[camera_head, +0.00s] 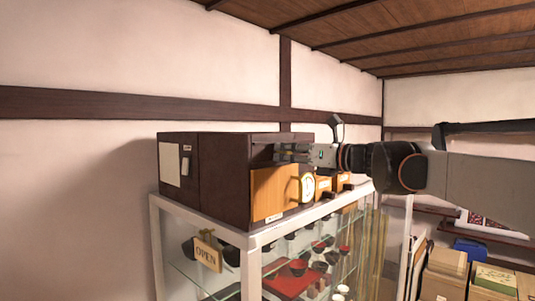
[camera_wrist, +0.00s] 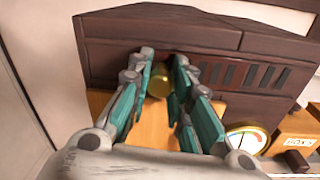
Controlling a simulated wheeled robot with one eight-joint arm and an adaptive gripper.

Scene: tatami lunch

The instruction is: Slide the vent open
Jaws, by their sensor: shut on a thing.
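The vent (camera_wrist: 243,75) is a row of several upright dark slots in the brown box front in the wrist view, to the right of my fingers. A round brass knob (camera_wrist: 157,84) shows between my teal-padded fingers. My gripper (camera_wrist: 162,62) is shut on the knob, its fingertips against the upper front of the box; the exact contact is partly hidden. In the head view my gripper (camera_head: 282,153) reaches from the right to the upper front of the dark brown box (camera_head: 222,170). The vent cannot be made out there.
The box stands on a glass display case (camera_head: 251,238) with red and black bowls inside. Below the vent are a light wooden panel (camera_head: 272,192), a round dial (camera_head: 306,188) and small labelled drawers (camera_head: 324,186). Wooden crates (camera_head: 443,275) stand at lower right. A wall is behind.

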